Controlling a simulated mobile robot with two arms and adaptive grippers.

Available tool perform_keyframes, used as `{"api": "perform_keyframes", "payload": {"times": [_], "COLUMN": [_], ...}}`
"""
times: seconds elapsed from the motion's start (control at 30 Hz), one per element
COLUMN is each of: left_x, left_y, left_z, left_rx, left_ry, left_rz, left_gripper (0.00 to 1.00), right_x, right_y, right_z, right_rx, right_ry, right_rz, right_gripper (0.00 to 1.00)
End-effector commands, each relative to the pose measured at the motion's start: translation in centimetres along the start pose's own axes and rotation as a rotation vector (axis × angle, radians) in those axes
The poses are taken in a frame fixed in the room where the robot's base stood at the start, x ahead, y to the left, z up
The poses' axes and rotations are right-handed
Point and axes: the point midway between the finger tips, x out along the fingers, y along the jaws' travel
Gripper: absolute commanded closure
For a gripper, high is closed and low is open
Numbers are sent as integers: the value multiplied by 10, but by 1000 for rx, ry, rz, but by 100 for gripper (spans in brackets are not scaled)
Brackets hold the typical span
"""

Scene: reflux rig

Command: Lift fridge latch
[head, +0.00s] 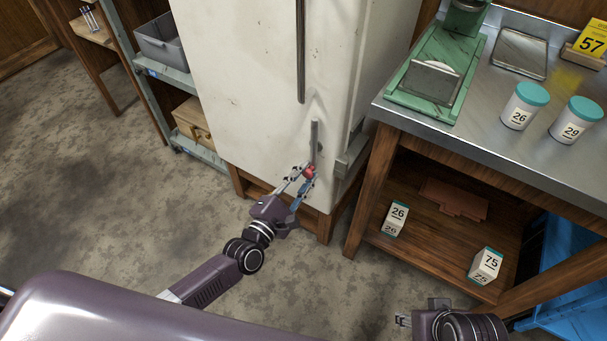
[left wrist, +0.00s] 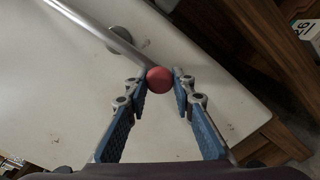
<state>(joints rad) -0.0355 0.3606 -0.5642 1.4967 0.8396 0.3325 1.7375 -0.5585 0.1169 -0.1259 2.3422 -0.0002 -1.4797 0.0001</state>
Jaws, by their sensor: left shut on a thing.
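The white fridge (head: 235,75) stands in the middle of the head view. Its latch is a grey metal lever (head: 314,142) with a red ball knob (head: 310,171) at its lower end. My left gripper (head: 307,174) is shut on the red knob. In the left wrist view the knob (left wrist: 159,79) sits between the fingertips, and the lever (left wrist: 107,38) runs up and left from it past a round pivot (left wrist: 121,40) on the door. My right gripper (head: 403,320) shows only in part at the bottom right, and its fingers are unclear.
A steel-topped bench (head: 465,123) stands right of the fridge with lidded jars (head: 524,105), a green device (head: 437,72) and a tray. Small labelled boxes (head: 486,266) sit on its lower shelf. A shelf unit (head: 176,95) stands left. The floor in front is clear.

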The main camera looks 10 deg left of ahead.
Motion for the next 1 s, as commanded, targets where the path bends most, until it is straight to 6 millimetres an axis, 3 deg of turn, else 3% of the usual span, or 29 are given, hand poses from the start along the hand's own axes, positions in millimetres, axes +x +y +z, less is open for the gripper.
{"api": "perform_keyframes", "payload": {"times": [0.03, 0.27, 0.3, 0.47, 1.0], "left_x": [4, 4, 4, 4, -2], "left_y": [1, 1, 1, 2, 0], "left_z": [11, 11, 11, 11, 6], "left_rx": [-9, -9, -9, -7, -4], "left_ry": [-16, -17, -17, -17, -9], "left_rz": [3, 4, 4, 5, 2], "left_gripper": [100, 100, 75, 59, 59], "right_x": [0, -1, -1, -1, 1], "right_y": [0, 0, 0, 0, 0], "right_z": [0, 0, 0, 0, 1], "right_rx": [0, 0, 0, 0, -1], "right_ry": [0, 0, 0, 0, -3], "right_rz": [0, 1, 1, 1, -1], "right_gripper": [60, 60, 60, 60, 60]}}
